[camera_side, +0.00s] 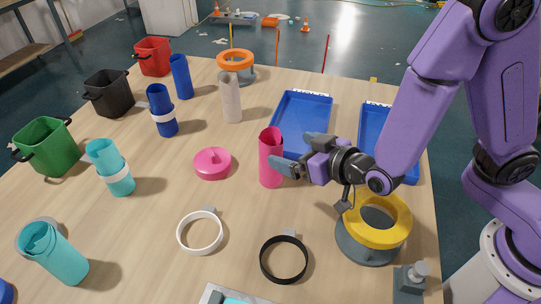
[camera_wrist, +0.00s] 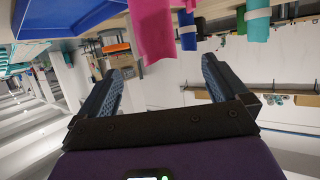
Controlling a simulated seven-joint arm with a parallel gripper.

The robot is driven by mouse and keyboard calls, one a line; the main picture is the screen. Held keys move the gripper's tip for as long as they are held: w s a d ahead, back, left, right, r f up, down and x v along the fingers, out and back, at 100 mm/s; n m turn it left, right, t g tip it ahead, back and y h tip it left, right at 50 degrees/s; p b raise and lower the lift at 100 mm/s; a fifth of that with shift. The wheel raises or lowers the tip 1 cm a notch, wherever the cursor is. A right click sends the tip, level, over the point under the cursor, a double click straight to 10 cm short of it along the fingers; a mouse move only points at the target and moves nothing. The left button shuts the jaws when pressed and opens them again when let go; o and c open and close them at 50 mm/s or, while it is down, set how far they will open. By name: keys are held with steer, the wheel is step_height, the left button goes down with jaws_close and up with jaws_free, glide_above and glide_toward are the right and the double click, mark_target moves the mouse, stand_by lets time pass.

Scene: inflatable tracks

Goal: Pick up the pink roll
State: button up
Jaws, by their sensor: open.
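The pink roll (camera_side: 270,160) stands upright on the wooden table, left of my gripper in the side view. In the wrist view the pink roll (camera_wrist: 152,28) hangs from the top edge, just beyond the fingertips and between them sideways. My gripper (camera_side: 298,154) is level, with its fingers spread and pointing at the roll. One finger looks close to the roll's right side; I cannot tell whether it touches. The wrist view shows nothing between the fingers of my gripper (camera_wrist: 163,66).
A pink lid-like disc (camera_side: 212,163) lies left of the roll. Blue trays (camera_side: 301,108) are behind it. A yellow-topped ring (camera_side: 374,220) stands below my wrist. White (camera_side: 200,232) and black (camera_side: 284,260) rings lie in front. A white roll (camera_side: 231,97) stands behind.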

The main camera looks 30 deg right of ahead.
steer(key=shift+x, duration=4.6)
steer(key=shift+d+r, duration=0.1)
steer(key=shift+d, duration=0.1)
steer(key=shift+c, duration=0.3)
steer(key=c, duration=1.2)
steer(key=shift+o, duration=0.2)
steer(key=shift+r, duration=0.1)
